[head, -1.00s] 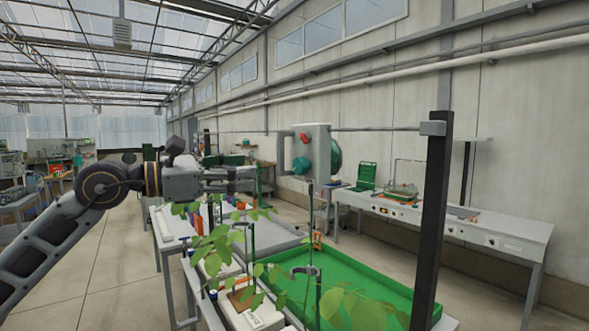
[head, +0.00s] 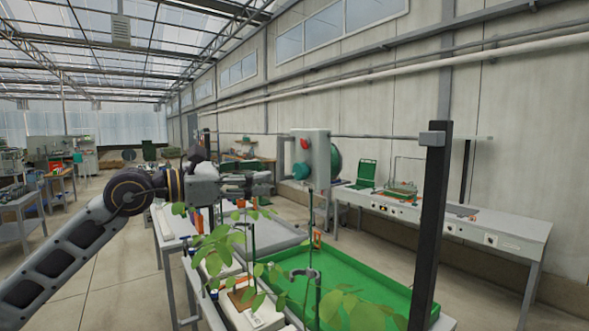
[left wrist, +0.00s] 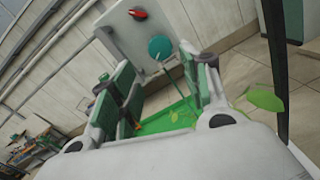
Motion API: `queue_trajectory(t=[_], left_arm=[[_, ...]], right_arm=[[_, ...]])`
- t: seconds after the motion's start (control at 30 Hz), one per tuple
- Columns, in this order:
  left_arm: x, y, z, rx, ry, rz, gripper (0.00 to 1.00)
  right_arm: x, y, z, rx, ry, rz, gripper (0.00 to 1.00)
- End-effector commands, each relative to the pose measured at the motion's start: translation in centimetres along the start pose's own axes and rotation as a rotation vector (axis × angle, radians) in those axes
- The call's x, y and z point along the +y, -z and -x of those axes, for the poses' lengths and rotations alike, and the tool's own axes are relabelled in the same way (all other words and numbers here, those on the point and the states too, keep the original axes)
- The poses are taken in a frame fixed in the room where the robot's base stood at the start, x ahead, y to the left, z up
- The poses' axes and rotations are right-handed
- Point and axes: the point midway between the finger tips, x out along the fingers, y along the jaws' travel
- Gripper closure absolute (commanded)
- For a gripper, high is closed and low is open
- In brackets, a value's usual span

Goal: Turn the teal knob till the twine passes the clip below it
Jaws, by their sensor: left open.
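The teal knob (head: 301,171) is on the front of a light grey box (head: 322,152), below a red knob (head: 305,144). The teal knob (left wrist: 160,47) also shows in the left wrist view, beyond my fingertips and roughly between them. My left gripper (head: 268,183) is open and empty, a short gap to the left of the knob in the head view. Its fingers (left wrist: 165,85) stand apart in the wrist view. A thin twine (head: 311,208) hangs from the box towards a dark grey clip (head: 311,273) above the green tray. My right gripper is not in view.
Leafy plants (head: 225,245) stand below my left arm. A green tray (head: 385,290) lies below the box. A dark upright post (head: 432,220) stands at the right and carries the rail. A workbench (head: 470,228) is along the wall.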

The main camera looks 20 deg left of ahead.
Motion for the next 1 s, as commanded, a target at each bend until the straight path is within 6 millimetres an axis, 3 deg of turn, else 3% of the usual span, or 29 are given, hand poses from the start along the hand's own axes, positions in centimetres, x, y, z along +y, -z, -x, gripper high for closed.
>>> queue_trajectory(t=[0.17, 0.6, 1.0], left_arm=[[0.1, -0.3, -1.3, -0.002, 0.001, 0.001, 0.53], [0.0, -0.4, -4.9, -0.003, 0.002, 0.0, 0.53], [0.0, -0.3, -8.4, -0.002, 0.001, 0.0, 0.53]], right_arm=[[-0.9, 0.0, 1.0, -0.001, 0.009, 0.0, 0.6], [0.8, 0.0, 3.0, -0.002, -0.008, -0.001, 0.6], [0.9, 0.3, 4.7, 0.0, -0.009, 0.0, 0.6]])
